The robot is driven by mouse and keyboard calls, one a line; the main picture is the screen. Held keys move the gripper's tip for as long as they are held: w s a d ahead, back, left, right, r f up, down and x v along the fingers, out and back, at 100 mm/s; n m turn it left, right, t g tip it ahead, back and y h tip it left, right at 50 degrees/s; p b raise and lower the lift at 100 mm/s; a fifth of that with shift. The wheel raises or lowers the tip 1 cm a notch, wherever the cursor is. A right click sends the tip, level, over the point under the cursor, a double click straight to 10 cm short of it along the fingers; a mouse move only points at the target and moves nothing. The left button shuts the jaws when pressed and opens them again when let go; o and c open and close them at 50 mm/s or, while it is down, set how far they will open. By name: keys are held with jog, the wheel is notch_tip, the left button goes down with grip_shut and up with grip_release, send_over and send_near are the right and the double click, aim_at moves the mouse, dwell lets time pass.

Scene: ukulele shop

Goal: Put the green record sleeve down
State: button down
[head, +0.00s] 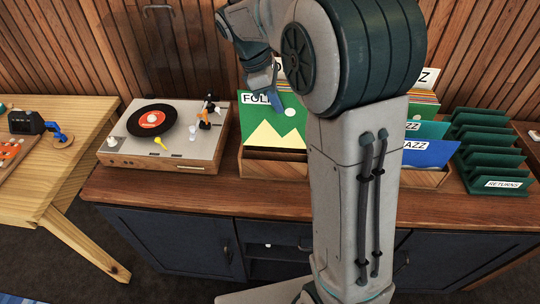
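A green record sleeve (258,123) with yellow peaks and a white disc stands upright at the front of the wooden crate (272,166) with the "FOLK" label (256,99). Its right side is hidden behind my arm. My gripper (276,90) points down at the top of this sleeve, its blue finger overlapping the sleeve's upper part in the picture. Whether the fingers pinch the sleeve or only pass in front of it cannot be told. Another wooden crate (428,179) to the right, labelled "JAZZ", holds several sleeves and is partly hidden by my arm.
A record player (187,148) with a black record and small figures stands left of the crates. A green slotted rack (490,160) marked "RETURNS" stands at the right. The wooden counter (210,195) has a bare front strip. A pale table (60,185) is at the left.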

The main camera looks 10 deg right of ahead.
aim_at(276, 133)
notch_tip(276, 133, down, 10)
jog(key=shift+w+r, duration=0.1)
dwell(0.4)
jog(key=shift+f, duration=0.65)
jog(key=c, duration=1.6)
grip_release()
jog(key=shift+r, duration=0.1)
